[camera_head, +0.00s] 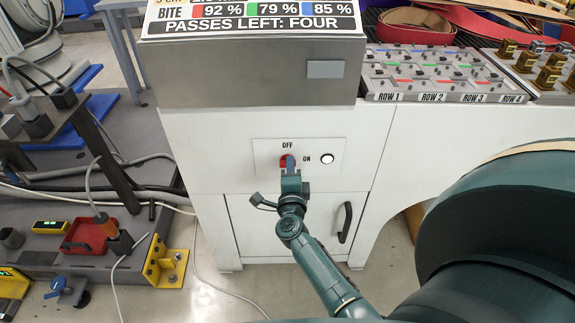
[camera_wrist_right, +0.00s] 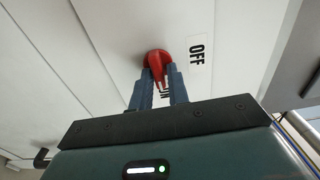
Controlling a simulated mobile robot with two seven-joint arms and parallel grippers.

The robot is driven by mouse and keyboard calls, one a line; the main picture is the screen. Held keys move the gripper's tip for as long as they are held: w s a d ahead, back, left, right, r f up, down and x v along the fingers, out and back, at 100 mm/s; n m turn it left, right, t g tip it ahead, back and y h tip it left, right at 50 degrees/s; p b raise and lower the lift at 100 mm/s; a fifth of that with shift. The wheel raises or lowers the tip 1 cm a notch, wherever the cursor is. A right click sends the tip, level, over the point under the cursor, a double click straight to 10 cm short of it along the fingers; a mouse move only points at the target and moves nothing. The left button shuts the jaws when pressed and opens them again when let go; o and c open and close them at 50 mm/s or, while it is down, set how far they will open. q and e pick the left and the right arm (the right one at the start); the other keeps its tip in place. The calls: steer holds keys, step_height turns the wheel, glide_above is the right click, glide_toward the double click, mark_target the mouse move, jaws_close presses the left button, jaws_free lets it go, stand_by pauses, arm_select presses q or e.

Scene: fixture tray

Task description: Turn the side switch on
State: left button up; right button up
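The side switch is a red knob (camera_head: 284,162) on a white panel (camera_head: 265,147) on the front of the cabinet. It also shows in the right wrist view (camera_wrist_right: 157,57), between the fingertips. The label OFF is above it and ON to its right in the head view. A round white lamp (camera_head: 327,158) with a dark rim is right of ON; I cannot tell if it is lit. My right gripper (camera_head: 289,165) is at the knob, one finger on each side and seemingly closed on its handle. It partly hides the knob, so its exact turn is unclear. My left gripper is not in view.
A grey box with a sign (camera_head: 250,75) juts out above the panel. A black door handle (camera_head: 345,222) is below right. A tray of rows (camera_head: 440,75) is on the worktop at right. Cables and a red bin (camera_head: 88,236) are at left. Floor in front is partly clear.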

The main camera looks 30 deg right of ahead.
steer(key=shift+o, duration=1.3)
steer(key=shift+a, duration=0.45)
steer(key=shift+f+p+v, duration=0.15)
steer(key=shift+p+v, duration=0.15)
steer(key=shift+v, duration=1)
steer(key=shift+f+p+v, duration=0.1)
steer(key=shift+p+v, duration=0.2)
steer(key=shift+v, duration=1)
steer(key=shift+n, duration=0.3)
steer(key=x, duration=0.5)
steer(key=shift+w+r+b, duration=0.25)
steer(key=shift+r+b, duration=0.05)
steer(key=shift+b, duration=0.1)
steer(key=shift+s, duration=0.1)
